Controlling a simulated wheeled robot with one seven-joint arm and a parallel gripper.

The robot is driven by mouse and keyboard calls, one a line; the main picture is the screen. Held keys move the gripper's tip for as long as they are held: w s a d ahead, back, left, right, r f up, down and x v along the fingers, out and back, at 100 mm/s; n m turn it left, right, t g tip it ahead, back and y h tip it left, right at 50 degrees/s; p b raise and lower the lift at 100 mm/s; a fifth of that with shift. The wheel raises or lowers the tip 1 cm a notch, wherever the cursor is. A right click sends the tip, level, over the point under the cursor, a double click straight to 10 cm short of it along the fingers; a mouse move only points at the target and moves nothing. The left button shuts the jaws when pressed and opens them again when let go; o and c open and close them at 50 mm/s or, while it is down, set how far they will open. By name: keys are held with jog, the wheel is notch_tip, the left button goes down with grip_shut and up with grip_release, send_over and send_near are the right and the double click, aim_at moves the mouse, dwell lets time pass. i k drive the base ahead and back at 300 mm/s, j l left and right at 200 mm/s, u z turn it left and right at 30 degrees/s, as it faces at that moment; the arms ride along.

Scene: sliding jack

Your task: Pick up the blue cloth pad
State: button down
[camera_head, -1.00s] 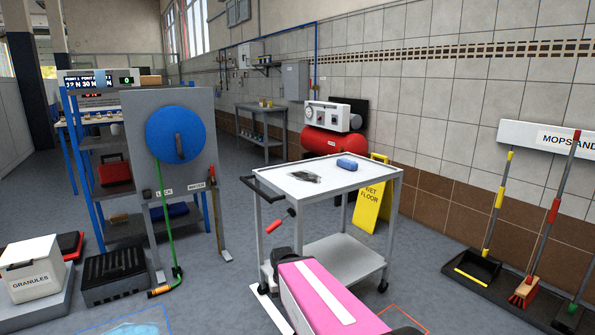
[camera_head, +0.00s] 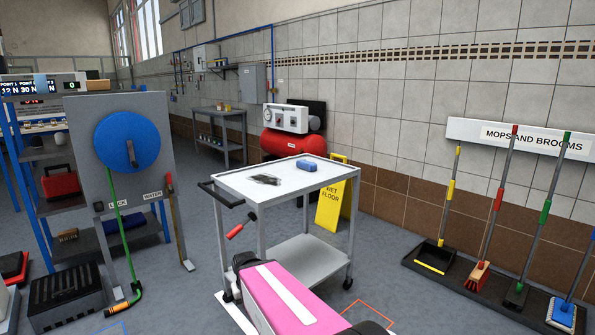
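The blue cloth pad (camera_head: 308,165) lies on the white top of the trolley (camera_head: 285,181), near its far right edge. A dark smudge or patch (camera_head: 265,180) is on the same top, left of the pad. A pink arm link of mine with a white stripe (camera_head: 285,297) shows at the bottom centre, in front of the trolley. My gripper's fingers cannot be made out, so its state and its distance from the pad do not show. Nothing covers the pad.
A yellow wet floor sign (camera_head: 331,203) stands right behind the trolley. A red compressor (camera_head: 289,145) is farther back. Brooms and a dustpan (camera_head: 436,258) stand along the right wall. A panel with a blue disc (camera_head: 127,141) stands left. Floor right of the trolley is clear.

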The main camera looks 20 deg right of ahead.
aim_at(304, 165)
jog(key=l+z, duration=0.25)
jog(key=l, duration=0.4)
jog(key=i+l+z, duration=0.2)
jog(key=l, duration=0.5)
jog(key=k, duration=0.1)
